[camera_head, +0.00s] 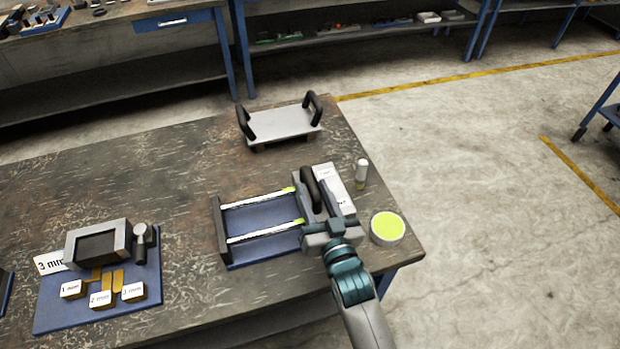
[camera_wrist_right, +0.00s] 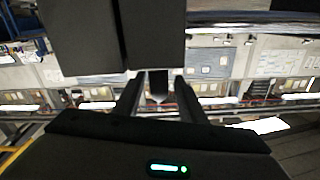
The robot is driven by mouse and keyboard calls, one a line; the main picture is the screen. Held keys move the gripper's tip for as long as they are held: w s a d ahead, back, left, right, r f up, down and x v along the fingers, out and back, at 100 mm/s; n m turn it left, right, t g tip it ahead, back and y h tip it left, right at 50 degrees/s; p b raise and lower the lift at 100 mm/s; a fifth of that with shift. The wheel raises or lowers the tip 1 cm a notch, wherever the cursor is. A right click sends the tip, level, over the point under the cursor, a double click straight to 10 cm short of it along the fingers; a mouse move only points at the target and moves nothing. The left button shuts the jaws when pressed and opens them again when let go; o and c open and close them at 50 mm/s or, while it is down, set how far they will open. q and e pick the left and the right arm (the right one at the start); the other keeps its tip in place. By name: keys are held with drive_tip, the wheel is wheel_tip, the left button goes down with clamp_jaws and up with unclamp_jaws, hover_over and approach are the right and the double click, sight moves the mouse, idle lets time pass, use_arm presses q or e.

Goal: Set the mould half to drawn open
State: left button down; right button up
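The mould half is a grey block (camera_head: 312,241) with a black handle (camera_head: 312,188), at the right end of two pale rails (camera_head: 262,232). The rails run over a blue base from a dark end plate (camera_head: 221,230); a long gap separates plate and block. Lime bands show on the rails beside the block. My right gripper (camera_head: 335,222) is at the block's near side, by the handle; whether it touches is unclear. In the right wrist view its fingers (camera_wrist_right: 158,95) stand apart, with a narrow dark piece between them and dark blocks above. My left gripper is not in view.
A white labelled box (camera_head: 335,187), a small bottle (camera_head: 361,172) and a lime-topped round dish (camera_head: 387,227) stand close around the mould. A two-handled plate (camera_head: 281,124) is behind. A blue mat (camera_head: 60,313) with a grey device and blocks lies left. The table's right edge is close.

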sight(310, 183)
drive_tip(key=shift+x, duration=1.5)
